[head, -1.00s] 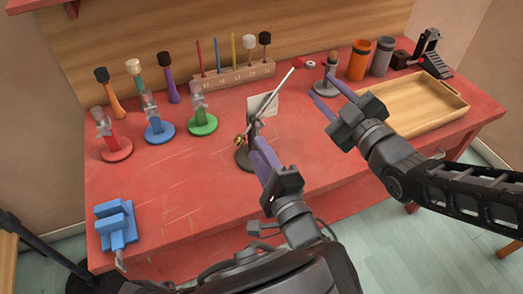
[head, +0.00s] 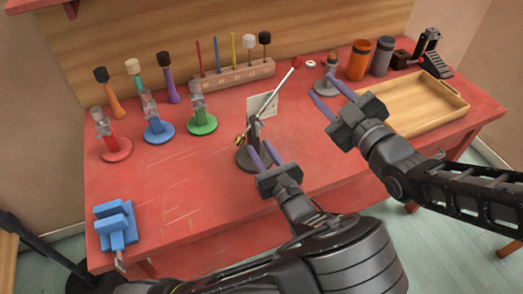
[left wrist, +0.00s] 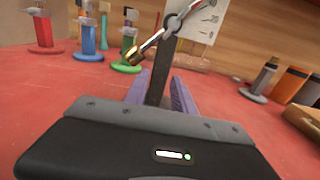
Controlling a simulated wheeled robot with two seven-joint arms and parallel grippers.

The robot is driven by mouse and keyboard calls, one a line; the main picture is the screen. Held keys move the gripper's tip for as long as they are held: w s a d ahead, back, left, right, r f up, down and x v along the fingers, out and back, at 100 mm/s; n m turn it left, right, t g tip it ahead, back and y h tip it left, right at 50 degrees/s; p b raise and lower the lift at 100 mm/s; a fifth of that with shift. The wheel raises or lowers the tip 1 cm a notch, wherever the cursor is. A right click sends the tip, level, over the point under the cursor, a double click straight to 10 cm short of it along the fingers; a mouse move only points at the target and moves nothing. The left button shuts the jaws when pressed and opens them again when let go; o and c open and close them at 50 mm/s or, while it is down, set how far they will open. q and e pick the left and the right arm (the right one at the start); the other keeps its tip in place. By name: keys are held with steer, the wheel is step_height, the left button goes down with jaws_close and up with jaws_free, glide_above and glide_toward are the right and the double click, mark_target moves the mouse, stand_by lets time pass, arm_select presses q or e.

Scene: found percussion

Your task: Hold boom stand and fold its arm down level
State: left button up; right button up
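The boom stand has a dark base (head: 246,160), a short dark upright post and a thin silver boom arm (head: 277,93). The arm slants up to the right, with a brass weight (head: 240,139) at its low end. My left gripper (head: 262,150) is open at the stand's near side. In the left wrist view the post (left wrist: 159,85) stands between its purple fingers; I cannot tell whether they touch it. My right gripper (head: 326,98) is open and empty, right of the boom stand, near a small grey-based stand (head: 325,88).
A white card (head: 262,103) stands behind the boom arm. Red, blue and green stands (head: 202,122) and several mallets are at the back left. A wooden tray (head: 415,130), an orange cup (head: 358,60) and a pedal are at right. The table's front middle is clear.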

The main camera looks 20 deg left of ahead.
mark_target(250, 133)
arm_select(q)
steer(key=shift+x, duration=3.9)
jaws_close()
arm_select(e)
steer(key=shift+f, duration=0.1)
steer(key=shift+c, duration=0.6)
steer(key=shift+w+d+f, duration=0.2)
steer(key=shift+w+f, duration=0.05)
steer(key=shift+f, duration=0.2)
steer(key=shift+w+d+f, duration=0.15)
steer(key=shift+w+f, duration=0.1)
steer(key=shift+f, duration=0.2)
steer(key=c, duration=0.3)
steer(key=shift+w+a+r+n+y, duration=0.1)
steer(key=shift+r+n+y, duration=0.05)
steer(key=shift+n+y, duration=0.4)
steer(key=shift+c, duration=0.8)
steer(key=r+n+y, duration=0.1)
steer(key=s+a+r+n+g+y, duration=0.1)
steer(key=n, duration=0.1)
steer(key=s+a+r+n+g+y, duration=0.1)
steer(key=n+y, duration=0.1)
steer(key=shift+s+r, duration=0.25)
jaws_close()
